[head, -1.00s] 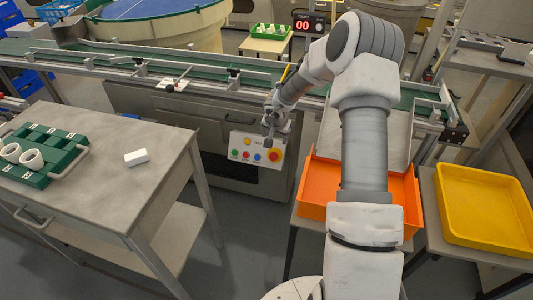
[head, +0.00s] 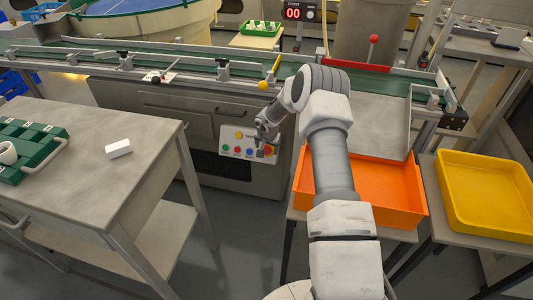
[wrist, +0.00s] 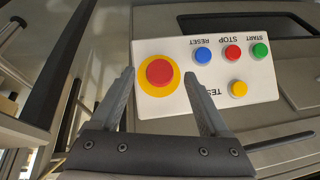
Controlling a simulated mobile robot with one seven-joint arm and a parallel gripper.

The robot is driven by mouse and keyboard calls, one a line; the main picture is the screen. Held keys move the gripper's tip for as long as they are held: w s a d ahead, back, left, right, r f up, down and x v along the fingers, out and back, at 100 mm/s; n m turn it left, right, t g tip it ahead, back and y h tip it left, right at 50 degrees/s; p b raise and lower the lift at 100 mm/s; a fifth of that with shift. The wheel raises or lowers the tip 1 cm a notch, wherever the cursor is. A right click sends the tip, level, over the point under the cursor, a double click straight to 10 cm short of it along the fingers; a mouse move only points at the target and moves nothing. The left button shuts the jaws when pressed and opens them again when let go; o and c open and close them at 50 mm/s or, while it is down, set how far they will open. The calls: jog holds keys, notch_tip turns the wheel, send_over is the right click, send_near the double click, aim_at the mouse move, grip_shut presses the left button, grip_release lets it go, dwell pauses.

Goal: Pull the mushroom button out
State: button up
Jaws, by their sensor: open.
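The mushroom button (wrist: 160,71) is a red round cap on a yellow disc, at one end of a white control panel (wrist: 205,95). In the wrist view it lies between and beyond my open fingers. My gripper (wrist: 157,74) is empty, with one finger on each side of the button's image. I cannot tell whether the fingertips reach the cap's depth. In the head view my gripper (head: 263,150) is in front of the panel and partly hides the red button (head: 270,149).
The panel also bears blue (wrist: 203,55), red (wrist: 233,52), green (wrist: 260,50) and yellow (wrist: 238,88) buttons near my right finger. An orange bin (head: 375,195) stands right of the panel. A grey table (head: 80,165) stands to the left, with floor between.

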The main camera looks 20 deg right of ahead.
jog(key=shift+x, duration=0.9)
jog(key=shift+c, duration=0.3)
grip_shut()
dwell(0.6)
